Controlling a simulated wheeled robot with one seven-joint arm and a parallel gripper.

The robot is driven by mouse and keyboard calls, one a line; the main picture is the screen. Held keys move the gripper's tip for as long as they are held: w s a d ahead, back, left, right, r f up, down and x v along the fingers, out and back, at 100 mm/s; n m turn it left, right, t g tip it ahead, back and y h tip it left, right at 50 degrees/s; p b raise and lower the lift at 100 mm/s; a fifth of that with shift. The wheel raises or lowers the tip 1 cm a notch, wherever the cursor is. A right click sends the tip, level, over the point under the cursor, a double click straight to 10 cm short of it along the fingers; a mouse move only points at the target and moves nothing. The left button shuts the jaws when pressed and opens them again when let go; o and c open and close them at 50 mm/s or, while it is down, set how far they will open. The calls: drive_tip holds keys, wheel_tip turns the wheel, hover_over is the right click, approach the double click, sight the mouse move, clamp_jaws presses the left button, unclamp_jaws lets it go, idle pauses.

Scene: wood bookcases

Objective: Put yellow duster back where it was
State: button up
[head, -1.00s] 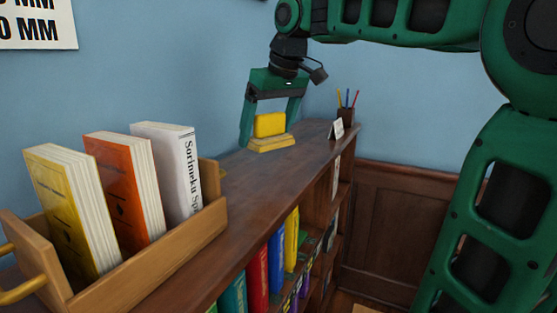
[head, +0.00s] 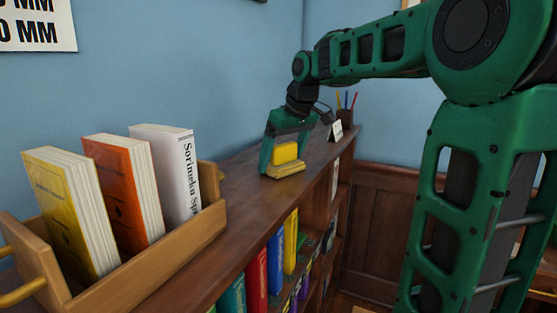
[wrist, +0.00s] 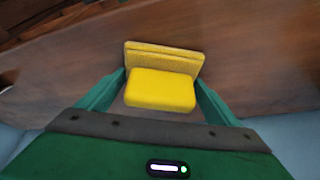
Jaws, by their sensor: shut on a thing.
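The yellow duster (head: 285,153) is a block with a wider, flatter pad (head: 286,169) beneath it. It is at or just above the wooden bookcase top, towards the far end; I cannot tell whether the pad touches the wood. My gripper (head: 284,158) points down and is shut on the duster's block. In the wrist view the duster (wrist: 160,90) sits between the two green fingers, with the pad showing beyond the block. The pad's underside is hidden.
A wooden book tray (head: 170,258) with three upright books stands at the near left of the bookcase top (head: 235,205). A pen cup (head: 346,117) and a small white card (head: 336,131) stand at the far end. Coloured books (head: 257,275) fill the shelf below. The middle top is clear.

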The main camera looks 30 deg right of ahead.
sight(292, 166)
drive_tip(key=o, duration=1)
drive_tip(key=v, duration=1.2)
drive_tip(key=shift+d, duration=0.1)
